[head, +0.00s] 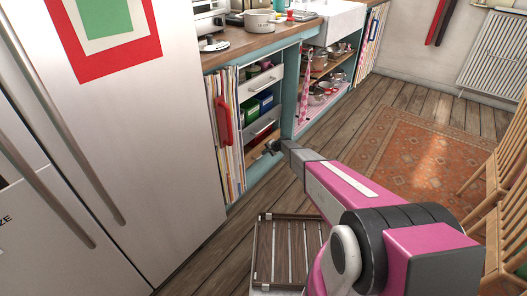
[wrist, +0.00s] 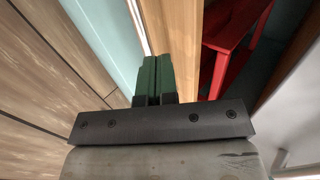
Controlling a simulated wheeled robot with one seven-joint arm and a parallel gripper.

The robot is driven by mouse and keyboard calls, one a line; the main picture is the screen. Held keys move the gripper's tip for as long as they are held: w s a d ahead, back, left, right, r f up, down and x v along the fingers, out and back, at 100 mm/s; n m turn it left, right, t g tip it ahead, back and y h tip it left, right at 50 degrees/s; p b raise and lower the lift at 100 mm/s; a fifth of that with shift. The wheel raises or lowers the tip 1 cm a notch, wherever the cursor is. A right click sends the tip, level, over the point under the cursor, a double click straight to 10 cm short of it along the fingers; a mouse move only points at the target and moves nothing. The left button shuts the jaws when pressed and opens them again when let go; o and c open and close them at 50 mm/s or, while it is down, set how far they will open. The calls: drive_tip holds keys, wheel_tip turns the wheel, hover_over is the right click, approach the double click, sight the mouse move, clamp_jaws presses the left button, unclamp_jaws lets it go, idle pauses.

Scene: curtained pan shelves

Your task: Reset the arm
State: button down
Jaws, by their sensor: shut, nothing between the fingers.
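My arm reaches forward in the head view from the lower right. My gripper (head: 271,147) is at its end, in front of the lower part of the open cabinet with drawers (head: 262,100). In the wrist view its two dark green fingers (wrist: 156,68) lie side by side, shut, with nothing between them. The fingers are close to a light wooden board edge (wrist: 182,40). I cannot tell whether they touch it. A red object (wrist: 228,50) lies to the right of that board.
The fridge (head: 130,120) stands close on the left. Wooden chairs (head: 505,210) stand at the right. The rug (head: 425,160) is clear.

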drive_tip(key=s+d+r+n+g+h, duration=0.1)
drive_tip(key=s+d+r, duration=0.7)
drive_tip(key=s, duration=0.8)
drive_tip(key=s+d+r+n+g+h, duration=0.2)
drive_tip(key=s+d+r, duration=0.6)
drive_tip(key=s+r, duration=0.7)
drive_tip(key=s+d+r+n+g+h, duration=0.2)
drive_tip(key=s+d+r, duration=0.5)
drive_tip(key=s, duration=1.1)
wheel_tip(320, 180, up, 4)
drive_tip(key=n+h, duration=0.1)
drive_tip(key=h, duration=0.1)
drive_tip(key=shift+d+r+n+h, duration=0.15)
drive_tip(key=shift+d+n+h, duration=0.25)
drive_tip(key=shift+w, duration=0.15)
